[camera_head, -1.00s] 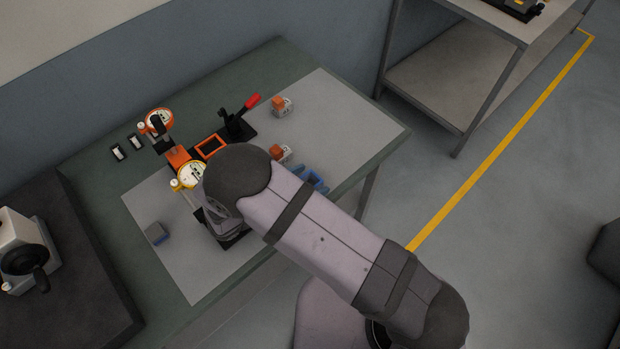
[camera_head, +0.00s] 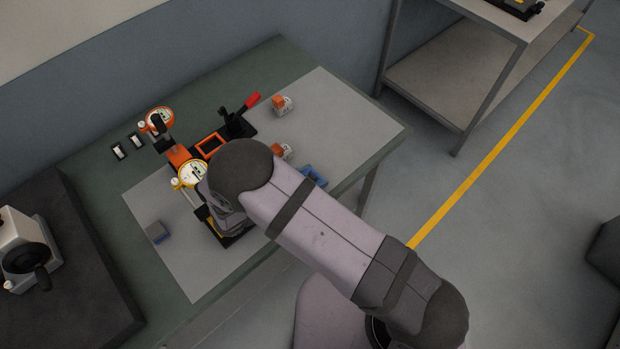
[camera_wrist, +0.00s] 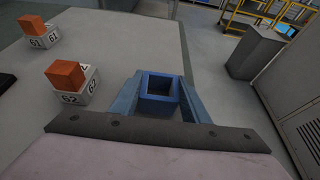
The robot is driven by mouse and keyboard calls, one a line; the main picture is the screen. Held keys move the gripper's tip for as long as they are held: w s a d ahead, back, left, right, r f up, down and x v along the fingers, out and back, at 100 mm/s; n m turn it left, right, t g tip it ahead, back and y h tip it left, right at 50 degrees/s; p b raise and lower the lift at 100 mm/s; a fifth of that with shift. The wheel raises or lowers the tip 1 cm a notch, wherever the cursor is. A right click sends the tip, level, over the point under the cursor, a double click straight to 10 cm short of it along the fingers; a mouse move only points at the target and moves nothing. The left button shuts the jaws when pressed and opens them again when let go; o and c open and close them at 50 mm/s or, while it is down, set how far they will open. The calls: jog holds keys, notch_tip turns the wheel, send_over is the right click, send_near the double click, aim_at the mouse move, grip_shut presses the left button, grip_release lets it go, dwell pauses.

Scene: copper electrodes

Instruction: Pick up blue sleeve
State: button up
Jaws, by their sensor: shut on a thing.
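The blue sleeve (camera_wrist: 159,98) is a hollow, square, open-topped piece between the two blue-grey fingers of my gripper (camera_wrist: 160,82) in the wrist view. The fingers are shut on it, one along each side. In the head view the blue piece (camera_head: 314,176) shows just right of my arm, near the front right edge of the grey mat. My arm hides the rest of the gripper there. I cannot tell whether the sleeve is clear of the mat.
Orange-topped white blocks numbered 62 (camera_wrist: 69,85) and 61 (camera_wrist: 37,35) stand left of the sleeve. An orange fixture (camera_head: 210,146), a red-handled clamp (camera_head: 238,120) and round dials (camera_head: 192,174) stand on the table. The table edge is close on the right.

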notch_tip(320, 180, up, 10)
jog(key=b, duration=0.2)
dwell(0.5)
